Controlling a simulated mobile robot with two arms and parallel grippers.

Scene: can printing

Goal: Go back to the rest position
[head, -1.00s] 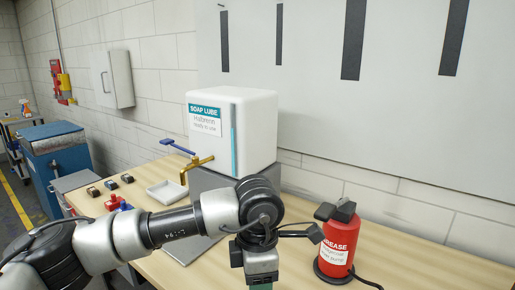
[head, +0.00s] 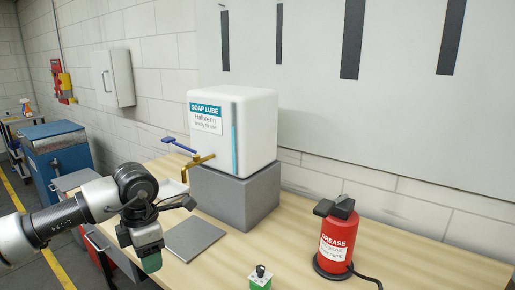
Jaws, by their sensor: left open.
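My left gripper (head: 151,262) hangs at the end of my left arm, which comes in from the lower left. It points down at the left front part of the workbench, left of the flat grey plate (head: 195,238). Its green-tipped end shows, and it is open with nothing seen in it. My right gripper is not in view.
The white soap lube dispenser (head: 257,125) with its brass tap (head: 197,162) stands on a grey block (head: 235,194). A red grease pump (head: 338,240) stands at right. A small green item (head: 261,279) is at the front. The wooden bench (head: 415,247) is clear at far right.

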